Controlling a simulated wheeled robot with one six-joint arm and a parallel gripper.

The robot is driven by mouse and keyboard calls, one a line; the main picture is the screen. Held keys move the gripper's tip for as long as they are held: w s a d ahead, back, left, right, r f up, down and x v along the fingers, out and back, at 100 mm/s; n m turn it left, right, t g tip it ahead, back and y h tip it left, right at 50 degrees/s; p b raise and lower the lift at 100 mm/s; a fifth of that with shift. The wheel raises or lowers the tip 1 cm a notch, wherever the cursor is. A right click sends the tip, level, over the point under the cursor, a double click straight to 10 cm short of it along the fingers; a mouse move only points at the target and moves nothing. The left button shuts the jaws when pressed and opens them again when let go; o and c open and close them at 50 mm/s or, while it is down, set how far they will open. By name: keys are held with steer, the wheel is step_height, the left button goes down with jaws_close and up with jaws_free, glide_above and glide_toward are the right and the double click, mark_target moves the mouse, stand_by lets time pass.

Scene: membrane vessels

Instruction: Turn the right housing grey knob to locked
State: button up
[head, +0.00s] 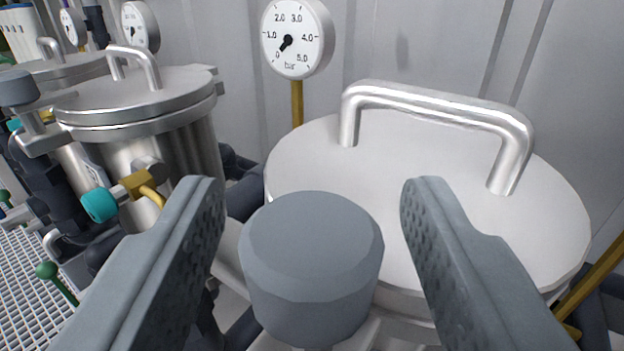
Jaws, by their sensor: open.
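The grey knob (311,265) of the right housing stands upright in the lower middle of the head view. It is a short, faceted cylinder with a flat top and no visible position mark. My gripper (311,205) is open, with one finger on each side of the knob and a visible gap on both sides. The right housing's steel lid (420,190) with its bent bar handle (440,108) lies just behind the knob and the right finger. The knob's stem and the lower housing are mostly hidden.
A pressure gauge (297,38) on a brass stem stands behind the lid, before a grey panel wall (420,50). Another steel vessel (140,97) with a teal-handled valve (100,205) stands at left. Another grey knob (17,88) is at far left. Grating (28,280) shows below.

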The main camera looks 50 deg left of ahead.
steer(key=c, duration=1)
steer(key=shift+o, duration=0.3)
steer(key=shift+a, duration=0.1)
steer(key=shift+m+t+h, duration=0.3)
steer(key=shift+a+m+t+h, duration=0.1)
steer(key=shift+m+t+h, duration=1.75)
steer(key=shift+h, duration=0.55)
steer(key=shift+m+t+h, duration=0.55)
steer(key=shift+m+h, duration=0.6)
steer(key=shift+h, duration=0.5)
steer(key=shift+m+t+h, duration=0.5)
steer(key=shift+m+h, duration=0.6)
steer(key=shift+h, duration=0.55)
steer(key=shift+a+m+g+h, duration=0.1)
steer(key=shift+m+g+h, duration=0.15)
steer(key=shift+m+h, duration=1.35)
steer(key=shift+a+m+g+h, duration=0.1)
steer(key=shift+m+g+h, duration=0.15)
steer(key=shift+m+h, duration=1.3)
steer(key=shift+d+r+m+g+h, duration=0.1)
steer(key=shift+m+g+h, duration=0.65)
steer(key=shift+h, duration=1)
steer(key=shift+d+m+g+h, duration=0.1)
steer(key=shift+m+g+h, duration=0.6)
steer(key=shift+h, duration=1)
steer(key=shift+g, duration=0.25)
